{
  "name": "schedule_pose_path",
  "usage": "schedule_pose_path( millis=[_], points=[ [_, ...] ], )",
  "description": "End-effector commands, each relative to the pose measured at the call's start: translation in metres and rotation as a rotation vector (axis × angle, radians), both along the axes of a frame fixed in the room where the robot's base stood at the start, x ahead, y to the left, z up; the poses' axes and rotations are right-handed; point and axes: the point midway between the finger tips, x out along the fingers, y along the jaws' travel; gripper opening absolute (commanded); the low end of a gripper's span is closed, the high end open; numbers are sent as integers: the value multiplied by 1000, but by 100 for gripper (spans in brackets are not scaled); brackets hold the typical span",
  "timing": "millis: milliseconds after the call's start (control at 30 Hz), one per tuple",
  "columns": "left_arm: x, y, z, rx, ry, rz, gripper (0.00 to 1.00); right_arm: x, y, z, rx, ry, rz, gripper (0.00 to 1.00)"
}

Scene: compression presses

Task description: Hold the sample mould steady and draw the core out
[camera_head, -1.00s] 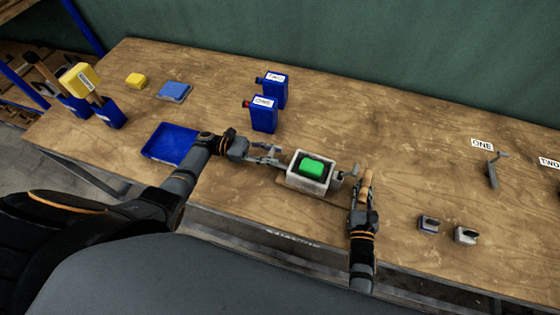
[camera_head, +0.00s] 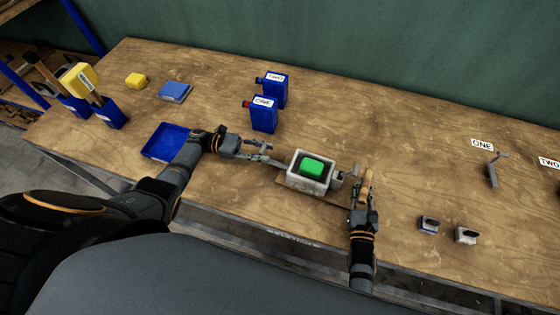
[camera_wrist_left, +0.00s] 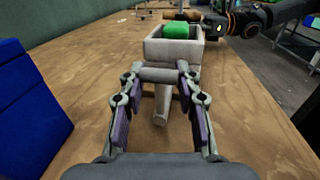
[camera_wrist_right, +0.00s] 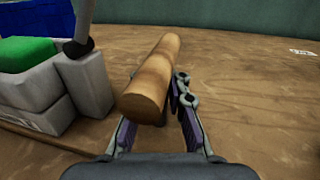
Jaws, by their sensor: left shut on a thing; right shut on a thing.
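The sample mould (camera_head: 293,180) is a pale grey open box with a green block (camera_head: 312,167) in it. It stands on the table near the front edge. In the left wrist view the mould (camera_wrist_left: 175,53) is straight ahead. My left gripper (camera_head: 266,153) is shut on a grey crossbar (camera_wrist_left: 158,75) with a rounded grey stem (camera_wrist_left: 160,103), left of the mould. I cannot tell whether this piece still touches the mould. My right gripper (camera_wrist_right: 160,115) is shut on a wooden cylinder (camera_wrist_right: 150,85), right of the mould; whether they connect is unclear.
A grey lever (camera_head: 350,173) is at the mould's right side. Two blue containers (camera_head: 264,115) stand behind, and a blue tray (camera_head: 160,143) lies left. Two small grey pieces (camera_head: 466,236) and a grey tool (camera_head: 492,174) are at right. The table's back middle is clear.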

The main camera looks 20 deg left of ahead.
Motion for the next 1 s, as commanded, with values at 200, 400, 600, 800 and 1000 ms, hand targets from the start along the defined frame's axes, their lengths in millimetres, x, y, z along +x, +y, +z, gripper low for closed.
schedule_pose_path(
  millis=[200, 400, 600, 800, 1000],
  points=[
    [1, 8, -1, 4, 2, 3, 0, 1, -1, 1, 0, -3, -1, 0],
    [1, 14, -1, 4, 2, 1, 0, 1, 0, 1, 1, -3, -1, 0],
    [2, 20, -1, 5, 2, 2, 0, 1, -1, 1, 1, -3, -1, 0],
    [2, 22, -1, 4, 2, 2, 48, 1, 0, 1, 0, -3, 0, 0],
    [2, 21, -1, 2, 1, 0, 59, 1, 0, 1, 0, -3, 0, 0]
  ],
)
